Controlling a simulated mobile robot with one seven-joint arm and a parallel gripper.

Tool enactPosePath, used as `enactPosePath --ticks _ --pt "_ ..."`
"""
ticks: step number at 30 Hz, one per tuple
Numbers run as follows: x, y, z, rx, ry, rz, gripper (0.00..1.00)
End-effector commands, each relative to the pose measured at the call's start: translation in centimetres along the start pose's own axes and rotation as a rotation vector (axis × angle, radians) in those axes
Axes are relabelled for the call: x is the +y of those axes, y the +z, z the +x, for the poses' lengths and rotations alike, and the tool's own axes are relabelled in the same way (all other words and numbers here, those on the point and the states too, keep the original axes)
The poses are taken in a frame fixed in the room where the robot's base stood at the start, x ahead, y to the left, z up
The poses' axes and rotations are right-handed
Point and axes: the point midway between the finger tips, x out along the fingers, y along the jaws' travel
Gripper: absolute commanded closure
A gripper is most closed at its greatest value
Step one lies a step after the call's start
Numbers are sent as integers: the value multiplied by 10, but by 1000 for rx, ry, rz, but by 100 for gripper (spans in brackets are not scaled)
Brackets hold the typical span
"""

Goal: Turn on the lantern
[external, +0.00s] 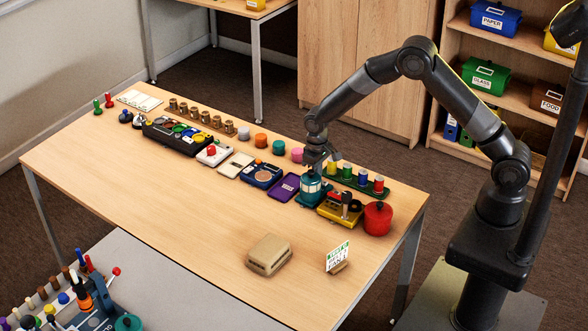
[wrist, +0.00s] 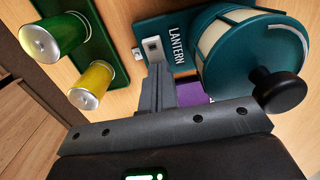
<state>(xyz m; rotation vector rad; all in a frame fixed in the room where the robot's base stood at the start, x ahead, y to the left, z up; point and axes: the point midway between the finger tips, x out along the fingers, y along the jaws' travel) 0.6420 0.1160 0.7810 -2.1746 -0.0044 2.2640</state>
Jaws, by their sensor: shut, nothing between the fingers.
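The teal lantern (external: 311,190) stands near the far right part of the wooden table. In the wrist view its round body (wrist: 222,82) has cream panels and a black knob (wrist: 279,91). Beside the body is a teal plate lettered LANTERN (wrist: 176,25) with a small grey and white switch (wrist: 152,46). I see no clear glow from the cream panels. My gripper (wrist: 157,68) is shut and empty, its fingertips at the plate's edge close to the switch; I cannot tell whether they touch. In the external view my gripper (external: 318,165) is just above and behind the lantern.
A green rack of coloured cylinders (external: 347,181) stands behind the lantern. A purple item (external: 284,188) is to its left, a yellow-based device (external: 340,211) and a red pot (external: 377,219) to its right. The table's front middle is mostly clear around a tan box (external: 268,254).

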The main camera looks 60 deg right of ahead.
Motion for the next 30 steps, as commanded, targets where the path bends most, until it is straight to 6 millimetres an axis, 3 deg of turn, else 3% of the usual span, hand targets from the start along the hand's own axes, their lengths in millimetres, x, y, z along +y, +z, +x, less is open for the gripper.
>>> enactPosePath --ticks 1,3,11,24,30 --pt "1 14 11 -35 5 1 100" --pt "1 17 10 -37 5 0 100" --pt "0 18 -1 -34 4 0 100" --pt "0 9 -101 -3 0 1 100" --pt "0 9 -131 -3 0 1 100"
